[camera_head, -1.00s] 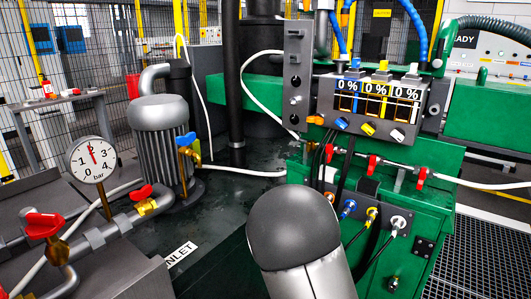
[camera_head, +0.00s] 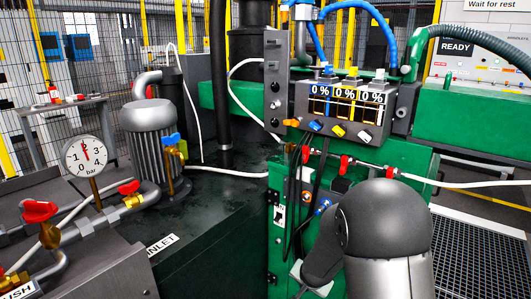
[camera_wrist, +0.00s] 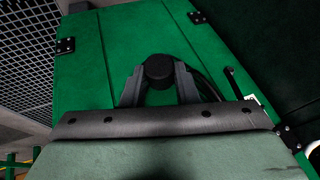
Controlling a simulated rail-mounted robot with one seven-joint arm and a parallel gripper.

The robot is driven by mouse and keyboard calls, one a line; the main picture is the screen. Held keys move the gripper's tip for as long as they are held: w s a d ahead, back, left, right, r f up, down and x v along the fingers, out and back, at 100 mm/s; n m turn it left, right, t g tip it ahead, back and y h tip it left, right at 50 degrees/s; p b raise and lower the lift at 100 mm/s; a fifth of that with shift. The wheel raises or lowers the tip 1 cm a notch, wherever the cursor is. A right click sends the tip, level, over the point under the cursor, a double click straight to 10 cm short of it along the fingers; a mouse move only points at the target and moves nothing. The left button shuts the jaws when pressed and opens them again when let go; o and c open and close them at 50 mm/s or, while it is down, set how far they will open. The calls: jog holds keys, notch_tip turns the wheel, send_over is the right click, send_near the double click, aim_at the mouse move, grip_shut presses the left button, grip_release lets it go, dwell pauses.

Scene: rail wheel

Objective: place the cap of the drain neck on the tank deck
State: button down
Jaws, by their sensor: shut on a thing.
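In the wrist view my gripper (camera_wrist: 158,84) is shut on a round black cap (camera_wrist: 158,68), held between the two dark fingertips. Green panels with black hinges lie behind the cap, and it looks clear of them. In the head view my arm stands in front of the green cabinet (camera_head: 370,158), and I cannot make out the gripper or the cap there. The dark tank deck (camera_head: 215,210) spreads left of the cabinet, around the grey motor pump. I cannot make out the drain neck in either view.
A pressure gauge (camera_head: 85,156), a motor pump (camera_head: 153,140) and red-handled valves (camera_head: 41,211) stand at the left. A box with three 0 % displays (camera_head: 345,103), hoses and cables are above the cabinet. Floor grating (camera_head: 485,255) lies at the right. The deck's middle is mostly clear.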

jog(key=s+d+f+n+g+y, duration=0.1)
jog(key=s+d+f+n+y, duration=0.2)
jog(key=s+f+n, duration=0.4)
jog(key=shift+s+d+f+y, duration=0.2)
jog(key=shift+d+f+y, duration=0.1)
jog(key=shift+d+f, duration=0.35)
dwell(0.4)
jog(key=shift+a, duration=0.1)
notch_tip(320, 180, up, 25)
jog(key=a+p, duration=0.1)
jog(key=p, duration=2)
jog(key=shift+s+r+n+p, duration=0.15)
jog(key=shift+s+n+p, duration=0.25)
jog(key=shift+s, duration=0.05)
jog(key=shift+a, duration=0.1)
